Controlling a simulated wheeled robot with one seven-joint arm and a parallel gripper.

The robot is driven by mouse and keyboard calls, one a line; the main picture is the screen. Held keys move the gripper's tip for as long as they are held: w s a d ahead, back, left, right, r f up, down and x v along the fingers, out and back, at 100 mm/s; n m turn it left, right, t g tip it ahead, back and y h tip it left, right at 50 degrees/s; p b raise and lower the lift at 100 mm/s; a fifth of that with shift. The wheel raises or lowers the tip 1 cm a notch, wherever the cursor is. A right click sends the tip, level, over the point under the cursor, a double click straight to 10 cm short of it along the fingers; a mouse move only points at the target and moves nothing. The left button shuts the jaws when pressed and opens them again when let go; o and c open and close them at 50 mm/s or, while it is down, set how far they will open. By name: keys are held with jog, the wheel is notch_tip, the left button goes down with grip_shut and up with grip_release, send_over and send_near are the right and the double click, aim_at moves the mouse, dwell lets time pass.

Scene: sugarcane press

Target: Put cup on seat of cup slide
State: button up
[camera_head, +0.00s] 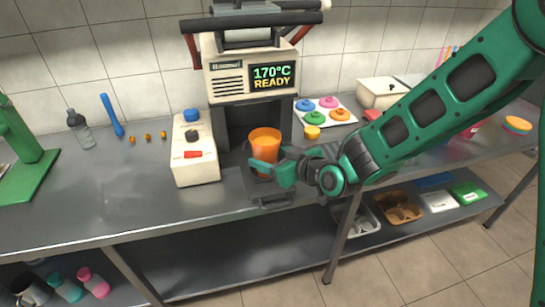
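The orange cup (265,144) stands upright in front of the dark opening of the press, over the cup slide (254,187). The slide is a dark tray that sticks out at the counter's front edge. My gripper (272,168) is at the cup's lower right side, with a green finger across the cup's lower front. The fingers overlap the cup in this view, and I cannot tell whether they grip it. The cup's base and the slide's seat are hidden behind the gripper, so contact between them cannot be seen.
The press (226,80) shows "170°C READY". A white control box (194,160) with blue and red controls stands just left of the slide. A tray of coloured rings (326,111) and a small yellow piece (312,132) lie to the right.

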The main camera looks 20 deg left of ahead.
jog(key=shift+s, duration=0.1)
jog(key=v, duration=1.1)
jog(key=shift+s+d+r, duration=0.25)
jog(key=w+d+f+m+h, duration=0.1)
jog(key=w+d+h, duration=0.1)
jog(key=d, duration=0.6)
jog(key=w+d+f+m+h, duration=0.1)
jog(key=w+d+h, duration=0.15)
jog(key=d, duration=0.45)
jog(key=s+d+m+g+h, duration=0.1)
jog(key=s+d+m+h, duration=0.15)
jog(key=d, duration=0.75)
jog(key=s+d+m+g+h, duration=0.1)
jog(key=s+d+m+h, duration=0.15)
jog(key=d, duration=0.65)
jog(key=s+d+r+m+g, duration=0.2)
jog(key=s+d+m, duration=0.3)
jog(key=s+d, duration=0.3)
jog(key=s+d+r+m+g+h, duration=0.1)
jog(key=s+d+m, duration=0.4)
jog(key=s, duration=0.8)
jog(key=d+r+g, duration=0.1)
jog(key=d+g, duration=0.1)
jog(key=d, duration=0.1)
jog(key=shift+d+g, duration=0.2)
jog(key=shift+g, duration=0.2)
jog(key=shift+s+h, duration=0.1)
jog(key=shift+h, duration=0.15)
